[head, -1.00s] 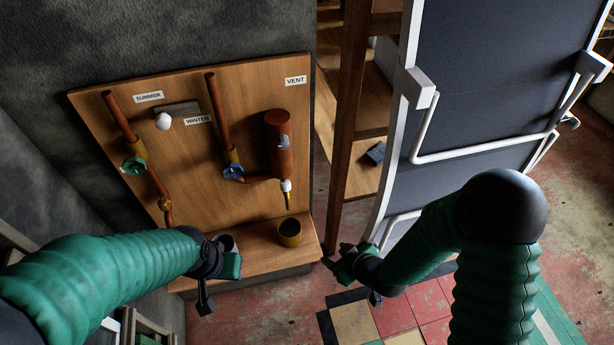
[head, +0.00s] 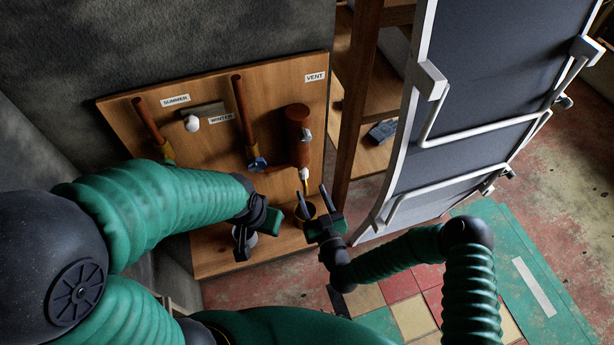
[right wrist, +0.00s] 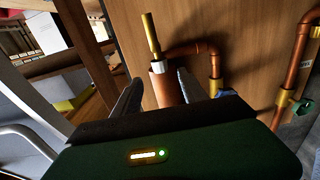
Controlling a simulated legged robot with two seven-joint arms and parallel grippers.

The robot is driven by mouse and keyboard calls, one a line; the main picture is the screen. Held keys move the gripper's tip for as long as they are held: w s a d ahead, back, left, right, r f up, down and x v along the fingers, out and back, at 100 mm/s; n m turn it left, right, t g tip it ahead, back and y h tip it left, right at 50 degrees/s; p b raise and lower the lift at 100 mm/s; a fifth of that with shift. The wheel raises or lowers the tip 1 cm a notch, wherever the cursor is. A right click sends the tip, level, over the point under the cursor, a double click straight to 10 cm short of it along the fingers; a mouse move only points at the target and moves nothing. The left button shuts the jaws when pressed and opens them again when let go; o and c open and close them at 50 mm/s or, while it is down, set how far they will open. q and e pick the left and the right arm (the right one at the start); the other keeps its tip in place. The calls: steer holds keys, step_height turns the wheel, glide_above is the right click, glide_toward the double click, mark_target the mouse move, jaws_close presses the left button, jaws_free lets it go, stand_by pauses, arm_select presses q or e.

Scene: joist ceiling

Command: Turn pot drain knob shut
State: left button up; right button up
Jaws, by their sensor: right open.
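The pot is a copper cylinder (head: 298,122) on the wooden board, with a small grey handle (head: 306,135) on its side. Below it are a whitish fitting (head: 303,174) and a brass spout (head: 306,187). I cannot tell which part is the drain knob. My right gripper (head: 312,194) is open and empty, fingers pointing up just below the spout. In the right wrist view the copper pot (right wrist: 168,92) shows between and beyond the open fingers, spout uppermost. My left gripper (head: 256,220) is near a grey cup at the board's shelf; its jaws are unclear.
A blue knob (head: 257,164) sits on the pipe left of the pot. A brass cup (head: 309,209) stands behind my right gripper. A wooden post (head: 358,95) and dark panel (head: 490,95) stand right.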

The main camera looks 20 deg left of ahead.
mark_target(304, 178)
steer(key=x, duration=0.6)
steer(key=shift+s+a+f, duration=0.1)
steer(key=shift+s+a, duration=0.15)
steer(key=shift+a, duration=0.2)
steer(key=shift+w, duration=0.3)
steer(key=shift+d, duration=0.65)
steer(key=shift+c, duration=0.7)
steer(key=shift+a, duration=0.15)
steer(key=shift+c, duration=1.3)
steer(key=shift+a, duration=0.4)
steer(key=c, duration=0.5)
jaws_close()
arm_select(q)
steer(key=shift+w+a+r, duration=0.1)
steer(key=shift+a+r, duration=0.2)
arm_select(e)
steer(key=shift+d, duration=0.1)
